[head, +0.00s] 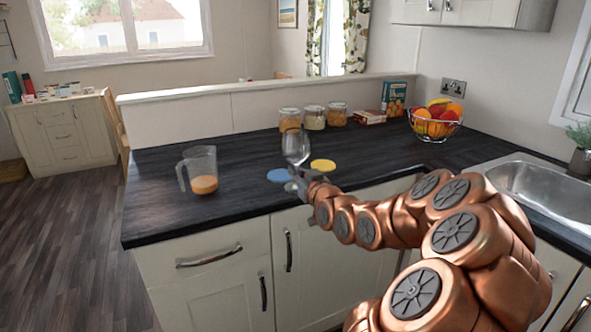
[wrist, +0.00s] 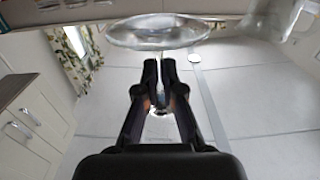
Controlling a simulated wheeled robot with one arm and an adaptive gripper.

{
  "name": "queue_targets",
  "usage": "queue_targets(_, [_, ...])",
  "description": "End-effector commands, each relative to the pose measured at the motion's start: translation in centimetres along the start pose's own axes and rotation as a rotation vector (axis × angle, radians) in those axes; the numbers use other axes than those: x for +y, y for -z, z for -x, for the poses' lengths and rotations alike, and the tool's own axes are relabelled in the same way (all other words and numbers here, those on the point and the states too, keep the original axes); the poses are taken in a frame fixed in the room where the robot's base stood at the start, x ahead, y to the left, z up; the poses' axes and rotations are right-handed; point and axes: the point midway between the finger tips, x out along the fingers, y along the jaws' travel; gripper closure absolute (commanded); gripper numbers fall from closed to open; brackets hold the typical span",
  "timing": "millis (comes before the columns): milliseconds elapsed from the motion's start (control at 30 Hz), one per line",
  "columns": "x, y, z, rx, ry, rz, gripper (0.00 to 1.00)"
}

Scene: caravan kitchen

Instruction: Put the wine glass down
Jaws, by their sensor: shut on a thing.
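A clear wine glass (head: 296,148) stands upright near the front edge of the dark counter, its bowl uppermost. My gripper (head: 298,180) is shut on its stem, reaching in from the right. In the wrist view, the tips of my gripper (wrist: 159,72) are close together, with a clear oval part of the wine glass (wrist: 157,32) just beyond them. The foot is partly hidden by my gripper, and I cannot tell whether it touches the counter (head: 236,165). A blue disc (head: 279,175) and a yellow disc (head: 323,165) lie on the counter close by.
A jug with orange liquid (head: 201,170) stands to the left. Jars (head: 314,117), boxes (head: 394,98) and a fruit bowl (head: 436,121) line the back. A sink (head: 540,185) is at the right. Counter between the jug and the jars is clear.

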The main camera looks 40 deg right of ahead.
Motion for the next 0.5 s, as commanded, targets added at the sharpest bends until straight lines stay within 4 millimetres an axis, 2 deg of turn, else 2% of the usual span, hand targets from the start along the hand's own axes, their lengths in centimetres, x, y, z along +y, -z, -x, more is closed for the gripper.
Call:
queue_targets(300, [1.9, -0.5, -4.9, -0.003, 0.002, 0.002, 1.00])
queue_targets(500, [2.8, -0.8, -7.0, -0.002, 0.001, 0.000, 1.00])
